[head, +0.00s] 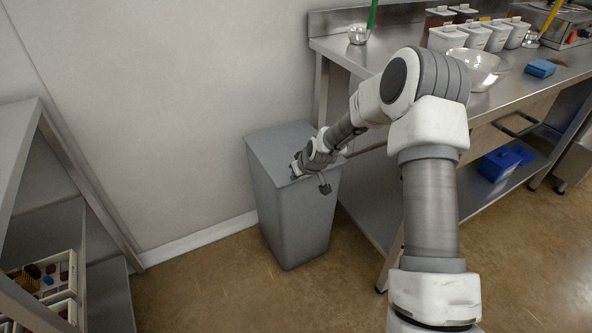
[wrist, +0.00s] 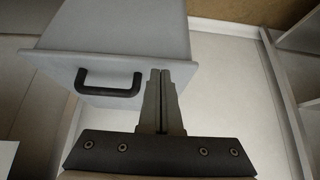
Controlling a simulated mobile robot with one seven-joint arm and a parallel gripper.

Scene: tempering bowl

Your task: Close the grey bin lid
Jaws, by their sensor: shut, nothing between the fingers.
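The grey bin (head: 291,220) stands on the floor against the wall, left of the steel workbench. Its grey lid (head: 280,143) lies across the top and looks flat and down; a small gap cannot be ruled out. In the wrist view a black handle (wrist: 109,82) is on a light grey face of the bin or lid. My gripper (head: 296,168) is at the lid's near edge, its tip partly hidden in the head view. In the wrist view my gripper (wrist: 160,75) is shut and empty, just right of the handle; contact with the lid cannot be told.
The steel workbench (head: 385,52) stands to the right with a glass bowl (head: 480,68) and white containers (head: 446,39) on it. A shelf rack (head: 20,150) stands at the left. Floor in front of the bin is clear.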

